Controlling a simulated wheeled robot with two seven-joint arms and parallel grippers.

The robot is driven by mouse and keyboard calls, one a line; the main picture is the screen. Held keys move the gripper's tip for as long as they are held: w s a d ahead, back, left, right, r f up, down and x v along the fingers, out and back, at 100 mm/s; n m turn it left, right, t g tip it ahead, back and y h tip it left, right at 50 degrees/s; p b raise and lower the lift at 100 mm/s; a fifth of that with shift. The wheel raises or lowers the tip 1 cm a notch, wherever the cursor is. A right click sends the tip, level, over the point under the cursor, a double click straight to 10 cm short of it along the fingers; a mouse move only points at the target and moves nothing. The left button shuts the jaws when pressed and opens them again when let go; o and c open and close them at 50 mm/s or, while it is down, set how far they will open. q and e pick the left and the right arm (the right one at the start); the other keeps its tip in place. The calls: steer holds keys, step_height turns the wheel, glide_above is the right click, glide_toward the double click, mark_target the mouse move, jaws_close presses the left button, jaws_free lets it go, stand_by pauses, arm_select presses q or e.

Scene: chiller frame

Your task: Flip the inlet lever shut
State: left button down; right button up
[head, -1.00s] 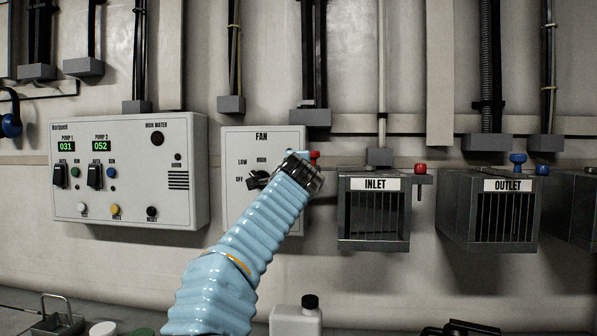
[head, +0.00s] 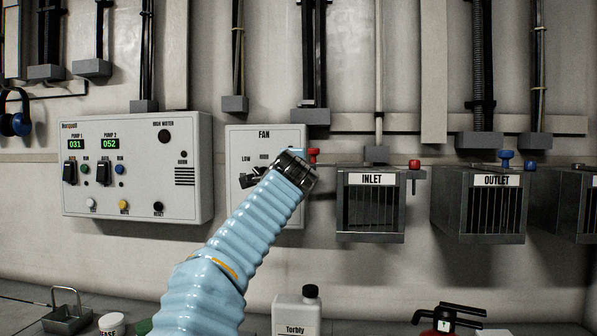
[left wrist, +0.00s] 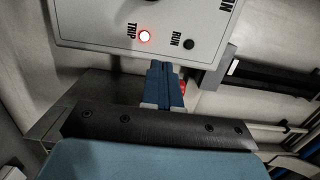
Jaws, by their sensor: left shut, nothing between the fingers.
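The inlet is a grey box (head: 371,219) with a white INLET label and dark bars. A red handle (head: 414,164) stands at its upper right. Another red handle (head: 313,154) shows at its upper left, just beyond my left gripper (head: 292,153). I cannot tell which is the inlet lever. In the head view my arm and wrist hide most of the left gripper. In the left wrist view its blue fingers (left wrist: 163,84) are shut and empty, with a red piece (left wrist: 183,87) partly hidden right behind them; contact cannot be told. My right gripper is not in view.
A pump panel (head: 135,205) hangs at left, the outlet box (head: 479,222) at right. A white bottle (head: 296,317) and red extinguisher (head: 444,320) stand below.

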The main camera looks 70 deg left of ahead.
arm_select(q)
steer(key=s+d+b, duration=0.1)
steer(key=s+d, duration=0.2)
steer(key=s, duration=0.4)
steer(key=shift+d, duration=0.35)
